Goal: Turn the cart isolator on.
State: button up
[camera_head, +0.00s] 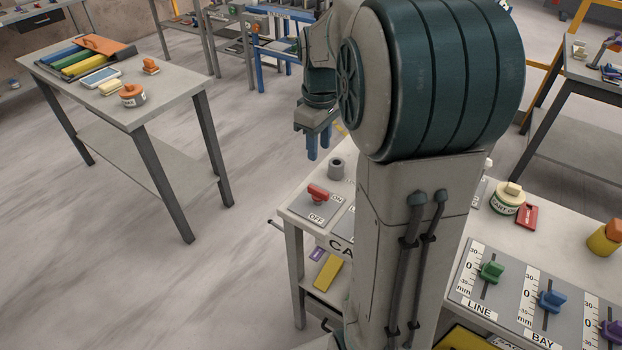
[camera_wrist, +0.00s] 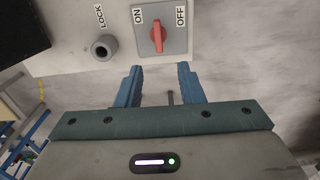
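A red rotary switch (camera_wrist: 158,37) sits on a grey plate (camera_wrist: 177,44) in the wrist view, with ON printed to its upper left and OFF to its upper right. Its handle stands roughly upright in that picture, between the two labels. I cannot tell which label it is set to. The same switch (camera_head: 317,192) shows in the head view near the bench's left corner, above a partly hidden sign beginning "CA". My gripper (camera_wrist: 161,84) is open and empty, its blue fingers apart and short of the switch. In the head view my gripper (camera_head: 318,147) hangs beyond the switch.
A grey round post (camera_wrist: 104,47) marked LOCK stands beside the switch plate; it also shows in the head view (camera_head: 336,168). My arm hides the middle of the bench. Sliders (camera_head: 491,271) and a yellow cylinder (camera_head: 604,237) are at right. Open floor lies left.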

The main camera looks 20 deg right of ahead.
aim_at(318, 189)
jog(key=f, duration=1.4)
jog(key=shift+w+d+p, duration=0.15)
jog(key=shift+w+p, duration=0.05)
jog(key=shift+p, duration=0.15)
grip_shut()
